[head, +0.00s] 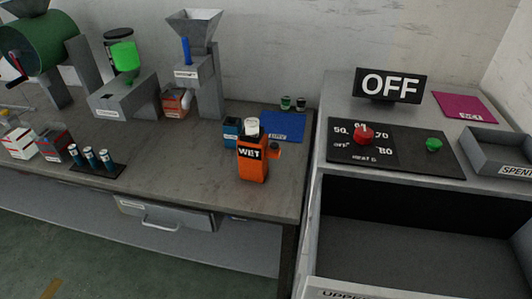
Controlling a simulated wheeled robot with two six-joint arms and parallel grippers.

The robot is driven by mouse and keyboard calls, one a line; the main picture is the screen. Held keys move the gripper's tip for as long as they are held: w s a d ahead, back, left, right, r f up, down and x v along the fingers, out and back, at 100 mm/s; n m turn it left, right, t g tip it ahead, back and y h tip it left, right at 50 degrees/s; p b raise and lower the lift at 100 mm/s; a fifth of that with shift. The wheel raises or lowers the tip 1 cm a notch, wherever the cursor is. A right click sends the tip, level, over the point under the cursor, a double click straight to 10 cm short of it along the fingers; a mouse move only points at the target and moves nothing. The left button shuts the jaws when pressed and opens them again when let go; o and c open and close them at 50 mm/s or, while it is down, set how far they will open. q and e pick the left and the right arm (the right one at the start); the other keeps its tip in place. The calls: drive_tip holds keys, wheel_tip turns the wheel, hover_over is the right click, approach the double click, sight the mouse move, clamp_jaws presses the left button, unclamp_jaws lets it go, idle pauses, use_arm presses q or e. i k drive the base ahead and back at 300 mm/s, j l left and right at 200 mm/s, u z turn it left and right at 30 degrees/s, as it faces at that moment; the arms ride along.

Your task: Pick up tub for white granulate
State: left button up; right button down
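Several small open tubs stand on the grey workbench (200,155). A white tub with red markings (22,144) is at the far left, and a darker tub with red and white markings (54,147) is right of it. An orange-brown tub (175,103) with a pale label sits beside the grey hopper machine (203,88). A blue tub (231,132) stands left of the orange container. The labels are too small to read, so I cannot tell which tub is for white granulate. Neither of my grippers is in view.
An orange container marked WET (253,162) stands near the bench's front edge. A rack of blue-and-white cylinders (104,169) is at front left. Beyond are a green drum (38,45) and a blue mat (284,127). Right is a unit with an OFF sign (390,86).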

sight(15, 137)
drive_tip(key=u, duration=1.45)
